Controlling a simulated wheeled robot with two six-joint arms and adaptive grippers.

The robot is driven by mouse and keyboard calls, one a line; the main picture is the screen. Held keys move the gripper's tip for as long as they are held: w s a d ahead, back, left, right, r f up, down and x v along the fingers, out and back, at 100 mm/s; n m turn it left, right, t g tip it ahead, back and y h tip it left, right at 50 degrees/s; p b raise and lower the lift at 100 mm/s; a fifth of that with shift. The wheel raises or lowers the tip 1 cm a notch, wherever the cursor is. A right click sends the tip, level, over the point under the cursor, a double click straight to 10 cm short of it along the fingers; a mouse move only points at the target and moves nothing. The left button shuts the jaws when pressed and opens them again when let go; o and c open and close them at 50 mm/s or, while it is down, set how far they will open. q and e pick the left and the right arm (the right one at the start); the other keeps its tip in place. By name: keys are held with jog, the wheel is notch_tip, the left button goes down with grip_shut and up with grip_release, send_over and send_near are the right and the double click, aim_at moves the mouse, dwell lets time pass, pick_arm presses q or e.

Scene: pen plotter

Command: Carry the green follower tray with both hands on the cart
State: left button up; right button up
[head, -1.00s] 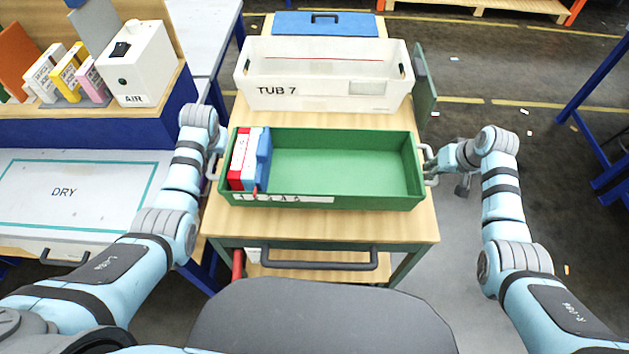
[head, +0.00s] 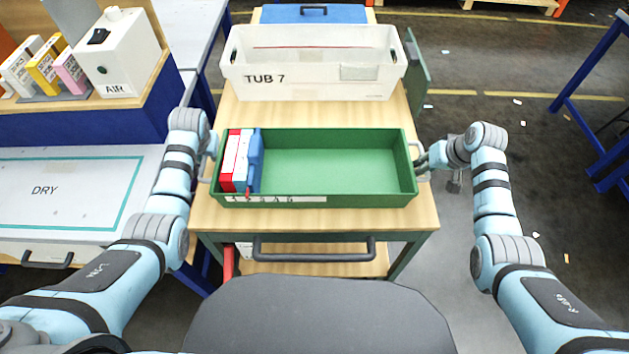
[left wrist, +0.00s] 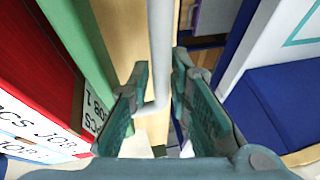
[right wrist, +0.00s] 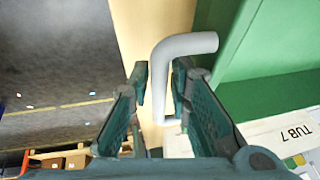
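The green tray (head: 330,165) is long and open-topped, with a pale lettered strip on its front wall. It is over the wooden cart top (head: 325,219); I cannot tell whether it touches it. Red, white and blue upright items (head: 241,160) stand at its left end. My left gripper (left wrist: 160,75) has its fingers on both sides of the grey left handle (left wrist: 160,40) and looks shut on it. My right gripper (right wrist: 160,80) looks shut on the grey right handle (right wrist: 185,45). In the head view both fingertips are mostly hidden.
A white tub marked TUB 7 (head: 310,85) stands behind the tray, with a gap of bare wood between. A blue case (head: 313,14) is at the far end. A dark push bar (head: 314,249) is in front. A bench marked DRY (head: 60,215) is at left; open floor is at right.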

pick_arm(q)
jog(key=shift+o, duration=0.5)
jog(key=shift+r, duration=0.2)
pick_arm(e)
jog(key=shift+o, duration=0.5)
jog(key=shift+r, duration=0.2)
jog(key=shift+r, duration=0.15)
pick_arm(q)
jog(key=v, duration=0.8)
pick_arm(e)
jog(key=v, duration=1.1)
jog(key=shift+s+r, duration=0.2)
jog(key=shift+r, duration=0.1)
jog(key=shift+d, duration=0.1)
